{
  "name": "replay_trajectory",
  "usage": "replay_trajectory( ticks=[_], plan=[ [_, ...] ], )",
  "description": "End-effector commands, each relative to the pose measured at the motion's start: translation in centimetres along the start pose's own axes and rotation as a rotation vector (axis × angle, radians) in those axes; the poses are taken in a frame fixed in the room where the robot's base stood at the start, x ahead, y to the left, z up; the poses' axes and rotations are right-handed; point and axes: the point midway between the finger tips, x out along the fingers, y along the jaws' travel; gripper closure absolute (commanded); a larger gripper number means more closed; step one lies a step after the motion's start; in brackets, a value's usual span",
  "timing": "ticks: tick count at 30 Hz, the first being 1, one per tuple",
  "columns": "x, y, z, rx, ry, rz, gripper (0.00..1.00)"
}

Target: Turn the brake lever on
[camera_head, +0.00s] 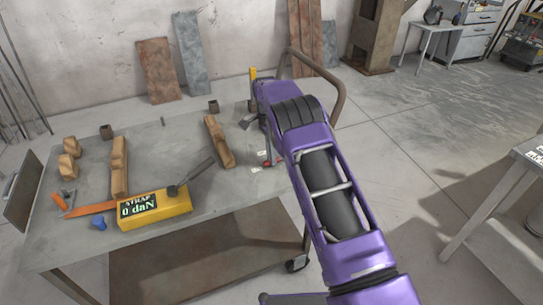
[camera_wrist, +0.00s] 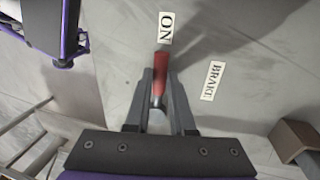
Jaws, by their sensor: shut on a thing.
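The brake lever (camera_wrist: 159,82) has a red handle and shows in the middle of the wrist view. My gripper (camera_wrist: 161,78) has one dark finger on each side of the red handle and is shut on it. The white "ON" label (camera_wrist: 166,28) lies just beyond the lever's far end, nearly in line with it. In the head view my purple arm reaches to the table's right end and hides much of that spot.
The metal table (camera_head: 215,205) carries a yellow strap-force display (camera_head: 155,208) reading "0 daN", wooden blocks (camera_head: 118,168) and an orange-handled tool (camera_head: 88,209). A curved brown bar (camera_head: 318,68) rises behind my arm.

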Motion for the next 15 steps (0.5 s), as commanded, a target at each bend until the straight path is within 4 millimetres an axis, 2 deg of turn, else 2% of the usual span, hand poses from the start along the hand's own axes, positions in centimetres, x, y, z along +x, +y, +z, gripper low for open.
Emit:
replay_trajectory(
  ticks=[6,7,9,12,15],
  plan=[
    [-0.06,-0.11,0.04,0.001,-0.001,-0.005,1.00],
    [-0.06,-0.11,0.04,0.001,-0.001,-0.005,0.74],
    [-0.06,-0.10,0.03,0.001,-0.001,-0.004,0.62],
    [-0.05,-0.08,0.02,0.000,-0.001,-0.004,0.48],
    [-0.04,-0.07,0.01,0.000,-0.001,-0.003,0.48]
  ],
)
